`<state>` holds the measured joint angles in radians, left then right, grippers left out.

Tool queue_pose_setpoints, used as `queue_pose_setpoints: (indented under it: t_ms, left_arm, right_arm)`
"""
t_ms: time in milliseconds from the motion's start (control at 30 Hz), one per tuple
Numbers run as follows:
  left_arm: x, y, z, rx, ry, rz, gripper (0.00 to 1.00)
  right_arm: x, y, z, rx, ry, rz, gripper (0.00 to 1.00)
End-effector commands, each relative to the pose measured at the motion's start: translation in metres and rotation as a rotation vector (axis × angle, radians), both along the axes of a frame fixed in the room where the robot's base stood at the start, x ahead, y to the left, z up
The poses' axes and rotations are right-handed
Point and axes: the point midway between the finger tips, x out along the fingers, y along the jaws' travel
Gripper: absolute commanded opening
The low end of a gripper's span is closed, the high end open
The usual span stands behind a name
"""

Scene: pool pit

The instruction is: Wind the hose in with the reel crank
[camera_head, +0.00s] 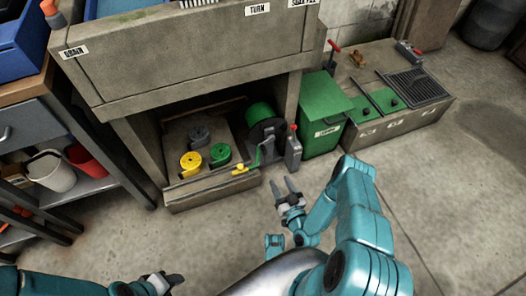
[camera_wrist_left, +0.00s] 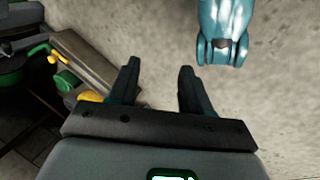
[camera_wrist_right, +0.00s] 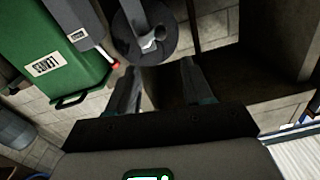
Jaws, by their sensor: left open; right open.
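The hose reel, a green drum with a dark round side plate (camera_head: 266,132), sits inside the open bay under the concrete basin. A green bent piece (camera_head: 256,160) with a yellow end (camera_head: 239,169) sticks out in front of it; I cannot tell whether it is crank or hose end. In the right wrist view a dark disc (camera_wrist_right: 128,46) carries a grey arm with a pale knob (camera_wrist_right: 152,42). My right gripper (camera_head: 281,183) is open and empty, in front of the reel and apart from it. My left gripper (camera_head: 178,280) is open and empty, low over the floor at front left.
Grey, yellow (camera_head: 191,162) and green coils lie on a shelf left of the reel. A grey box with a red knob (camera_head: 293,150) and a green bin (camera_head: 322,115) stand right of it. A bench with buckets (camera_head: 50,170) is at left. The front floor is clear.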

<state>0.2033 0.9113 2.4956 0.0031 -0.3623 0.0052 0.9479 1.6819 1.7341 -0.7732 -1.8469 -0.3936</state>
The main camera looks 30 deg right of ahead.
Motion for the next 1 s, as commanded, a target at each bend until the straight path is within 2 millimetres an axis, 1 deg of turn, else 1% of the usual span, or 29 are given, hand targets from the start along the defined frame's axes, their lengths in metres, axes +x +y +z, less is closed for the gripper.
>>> queue_pose_setpoints:
  t_ms: [167, 400, 600, 700, 800, 1000]
  left_arm:
    - [0.009, 0.002, -0.016, 0.006, -0.029, 0.004, 0.48]
    - [0.024, 0.005, -0.038, 0.016, -0.081, 0.010, 0.48]
    - [0.037, 0.007, -0.053, 0.023, -0.123, 0.016, 0.48]
    - [0.040, 0.008, -0.057, 0.027, -0.136, 0.017, 0.48]
    - [0.043, 0.008, -0.059, 0.027, -0.144, 0.018, 0.48]
    - [0.044, 0.008, -0.059, 0.028, -0.148, 0.018, 0.48]
  right_arm:
    - [0.031, -0.006, -0.003, -0.004, -0.004, 0.004, 0.51]
    - [0.087, -0.018, -0.003, -0.004, -0.005, 0.003, 0.51]
    - [0.127, -0.026, -0.002, -0.001, -0.003, 0.004, 0.51]
    - [0.140, -0.029, -0.001, -0.001, -0.002, 0.002, 0.51]
    - [0.148, -0.031, 0.000, 0.000, -0.001, 0.002, 0.51]
    - [0.152, -0.032, 0.001, 0.002, 0.001, 0.000, 0.51]
